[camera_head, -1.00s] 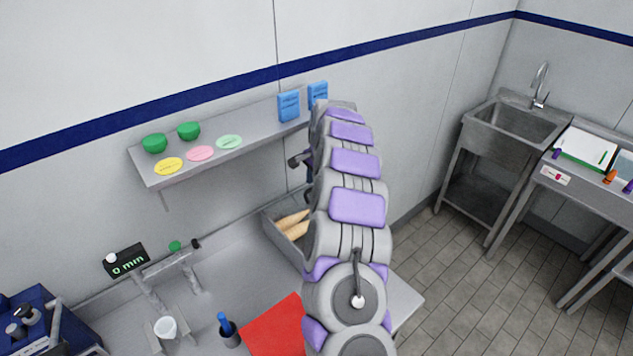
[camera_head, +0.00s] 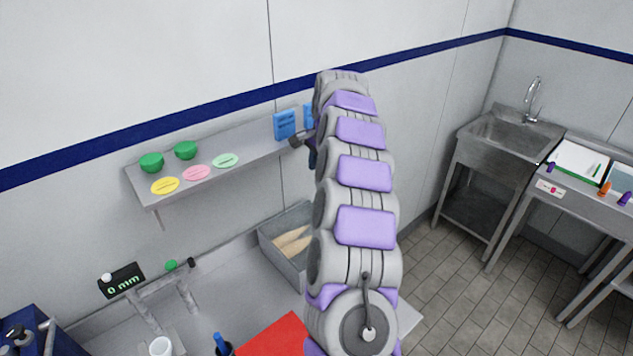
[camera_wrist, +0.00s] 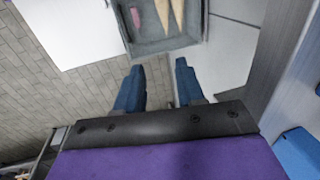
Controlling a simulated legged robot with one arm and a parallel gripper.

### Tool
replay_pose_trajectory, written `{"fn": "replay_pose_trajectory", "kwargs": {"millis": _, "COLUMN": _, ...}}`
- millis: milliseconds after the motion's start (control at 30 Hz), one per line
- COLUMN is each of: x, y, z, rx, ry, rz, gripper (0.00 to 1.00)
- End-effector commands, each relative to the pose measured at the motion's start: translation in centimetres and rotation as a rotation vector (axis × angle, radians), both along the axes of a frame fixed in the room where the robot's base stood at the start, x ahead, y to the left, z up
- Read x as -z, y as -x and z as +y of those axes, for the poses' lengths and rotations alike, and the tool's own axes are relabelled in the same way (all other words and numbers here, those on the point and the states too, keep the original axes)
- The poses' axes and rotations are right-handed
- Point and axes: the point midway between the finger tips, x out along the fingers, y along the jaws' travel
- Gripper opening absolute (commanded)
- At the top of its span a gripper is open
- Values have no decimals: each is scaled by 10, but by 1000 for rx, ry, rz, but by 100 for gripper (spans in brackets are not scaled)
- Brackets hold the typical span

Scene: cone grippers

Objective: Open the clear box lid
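A grey box (camera_head: 282,262) stands on the counter against the wall in the head view, partly behind my arm. Tan cones (camera_head: 293,241) lie in it. The box shows at the top of the wrist view (camera_wrist: 165,46), with cones and a pink piece inside. I cannot make out a clear lid on it. My gripper (camera_wrist: 160,72) has two blue fingers, spread apart with nothing between them. In the picture the fingertips are just below the box's near edge; their height above it cannot be told. In the head view my arm mostly hides the gripper.
A wall shelf (camera_head: 205,182) holds green bowls, coloured discs and blue packs (camera_head: 285,125), close to my wrist. A blue pack also shows at the wrist view's right edge (camera_wrist: 298,152). A red sheet (camera_head: 272,338) lies on the counter. A sink (camera_head: 505,135) stands right.

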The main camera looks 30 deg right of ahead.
Motion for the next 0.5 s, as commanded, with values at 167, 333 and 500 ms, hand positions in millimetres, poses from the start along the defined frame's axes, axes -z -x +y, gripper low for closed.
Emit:
{"fn": "replay_pose_trajectory", "kwargs": {"millis": 167, "x": -26, "y": 4, "z": -1, "rx": 0, "ry": 1, "rz": 0, "gripper": 38}}
{"fn": "replay_pose_trajectory", "kwargs": {"millis": 333, "x": -35, "y": 7, "z": -1, "rx": -1, "ry": -1, "rz": 4, "gripper": 38}}
{"fn": "replay_pose_trajectory", "kwargs": {"millis": 500, "x": -37, "y": 7, "z": 0, "rx": -2, "ry": -2, "rz": 4, "gripper": 38}}
